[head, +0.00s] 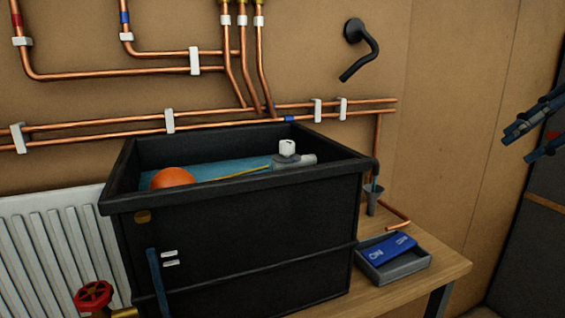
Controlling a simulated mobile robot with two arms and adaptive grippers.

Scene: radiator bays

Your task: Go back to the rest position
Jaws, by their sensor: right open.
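My right gripper (520,137) is at the right edge of the head view. It is open, its dark fingers pointing left with a gap between them, and nothing is held. It is raised in the air, well apart from the black tank and the bench. The rest of the right arm lies outside the picture. My left gripper does not show.
A black open tank (240,235) with water, an orange float (172,178) and a white-topped valve (287,150) stands on the wooden bench (440,268). A grey tray (395,270) holds a blue sign (389,248). Copper pipes, a radiator (60,235) and a red-handled valve (93,295) are left.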

